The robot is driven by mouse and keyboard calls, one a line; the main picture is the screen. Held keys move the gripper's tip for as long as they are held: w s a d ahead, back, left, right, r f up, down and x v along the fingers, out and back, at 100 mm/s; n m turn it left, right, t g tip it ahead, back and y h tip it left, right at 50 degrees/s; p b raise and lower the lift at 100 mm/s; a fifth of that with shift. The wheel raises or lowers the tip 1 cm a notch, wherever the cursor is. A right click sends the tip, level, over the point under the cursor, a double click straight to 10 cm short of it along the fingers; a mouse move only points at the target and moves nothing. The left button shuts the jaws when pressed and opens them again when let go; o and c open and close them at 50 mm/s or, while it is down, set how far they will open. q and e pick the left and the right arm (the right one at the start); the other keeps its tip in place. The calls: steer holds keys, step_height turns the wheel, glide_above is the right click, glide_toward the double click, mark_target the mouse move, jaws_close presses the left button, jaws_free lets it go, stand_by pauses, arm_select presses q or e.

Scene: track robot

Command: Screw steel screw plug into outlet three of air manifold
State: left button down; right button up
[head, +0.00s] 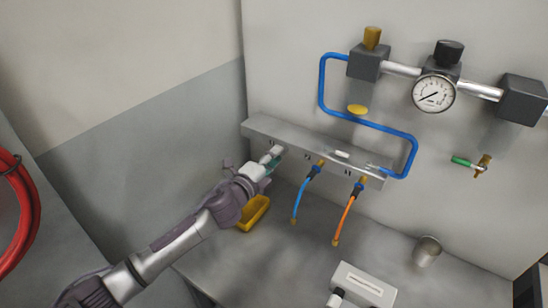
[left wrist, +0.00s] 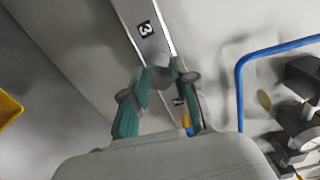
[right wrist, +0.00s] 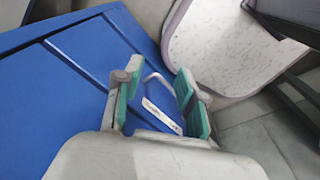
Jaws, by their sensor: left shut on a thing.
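The air manifold (head: 262,127) is a long grey bar on the wall, with numbered outlets along its front. My left gripper (head: 272,156) is at its left end. In the left wrist view the left gripper (left wrist: 160,82) is shut on a small grey steel plug (left wrist: 159,64) at its fingertips, close to the manifold face below the label 3 (left wrist: 145,28). Whether the plug is seated in the outlet cannot be told; the fingers hide the outlet. My right gripper (right wrist: 155,90) is open and empty, above a blue surface, and shows only in the right wrist view.
A blue hose (head: 303,190) and an orange hose (head: 345,219) hang from the other outlets. A yellow tray (head: 253,214) lies below the left gripper. A blue pipe (head: 323,85) and a gauge (head: 433,93) are above. A metal cup (head: 427,252) stands on the bench.

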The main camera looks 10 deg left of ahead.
arm_select(q)
steer(key=m+p, duration=0.1)
steer(key=m, duration=1)
steer(key=shift+p, duration=0.35)
steer(key=c, duration=0.7)
jaws_free()
steer(key=shift+c, duration=0.2)
steer(key=shift+c, duration=0.3)
steer(key=shift+c, duration=1)
